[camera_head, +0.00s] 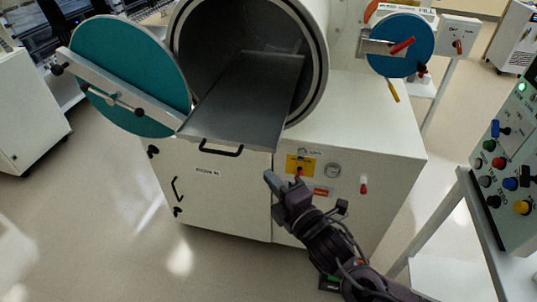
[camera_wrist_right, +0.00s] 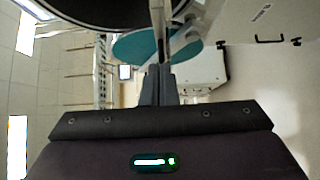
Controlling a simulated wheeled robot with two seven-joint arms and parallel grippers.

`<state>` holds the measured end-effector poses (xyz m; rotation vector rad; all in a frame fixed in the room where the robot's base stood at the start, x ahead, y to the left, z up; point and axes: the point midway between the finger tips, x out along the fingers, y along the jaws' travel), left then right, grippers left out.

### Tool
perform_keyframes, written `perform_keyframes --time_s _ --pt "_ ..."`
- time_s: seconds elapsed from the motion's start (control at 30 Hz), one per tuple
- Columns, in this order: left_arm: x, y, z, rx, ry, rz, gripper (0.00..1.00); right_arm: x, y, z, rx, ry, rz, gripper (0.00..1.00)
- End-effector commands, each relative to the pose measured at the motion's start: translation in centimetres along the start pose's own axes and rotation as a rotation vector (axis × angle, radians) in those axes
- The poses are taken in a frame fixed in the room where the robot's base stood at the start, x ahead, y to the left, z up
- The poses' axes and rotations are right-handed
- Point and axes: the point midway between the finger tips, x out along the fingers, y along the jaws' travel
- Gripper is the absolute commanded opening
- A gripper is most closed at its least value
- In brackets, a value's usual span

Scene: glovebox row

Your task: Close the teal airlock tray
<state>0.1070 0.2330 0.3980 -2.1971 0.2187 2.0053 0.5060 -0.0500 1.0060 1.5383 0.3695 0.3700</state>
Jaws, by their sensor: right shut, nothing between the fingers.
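The airlock's grey tray (camera_head: 245,100) sticks well out of the round chamber mouth (camera_head: 315,65) toward me. A black bar handle (camera_head: 221,150) is on its front edge. The large teal door (camera_head: 130,75) is swung open to the left of the tray; it also shows in the wrist view (camera_wrist_right: 135,46). My right gripper (camera_head: 270,178) is shut and empty, below and to the right of the tray handle, apart from it, in front of the white cabinet's front panel. In the wrist view its fingers (camera_wrist_right: 160,85) are together. My left gripper is not in view.
The white cabinet (camera_head: 390,140) under the chamber carries a yellow label (camera_head: 300,164), a gauge (camera_head: 332,170) and a red knob (camera_head: 364,185). A control panel (camera_head: 510,165) on a stand is at right.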

Motion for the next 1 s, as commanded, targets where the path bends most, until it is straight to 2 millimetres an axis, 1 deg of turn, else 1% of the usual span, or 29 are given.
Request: perform_keyframes --time_s 0.03,0.13,0.17,0.33,0.5,0.9,1.0 --pt "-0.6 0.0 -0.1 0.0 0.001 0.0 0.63 1.3 0.5 0.0 0.0 -0.002 0.004 0.0" --pt "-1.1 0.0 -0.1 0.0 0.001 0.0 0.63 3.4 0.4 0.0 -0.001 -0.001 0.003 0.0" --pt "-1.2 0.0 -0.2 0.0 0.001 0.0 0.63 4.0 0.4 0.0 0.001 -0.001 0.003 0.0" --pt "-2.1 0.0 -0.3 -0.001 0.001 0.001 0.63 5.7 0.3 1.9 -0.003 -0.002 0.0 0.0" --pt "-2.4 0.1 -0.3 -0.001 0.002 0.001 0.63 6.6 0.1 2.7 -0.001 -0.001 0.0 0.0" --pt "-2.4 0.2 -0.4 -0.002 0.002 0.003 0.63 6.7 0.0 2.9 0.001 -0.001 0.0 0.0" --pt "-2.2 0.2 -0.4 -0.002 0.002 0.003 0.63 7.0 -0.1 3.2 0.001 -0.001 0.001 0.0"
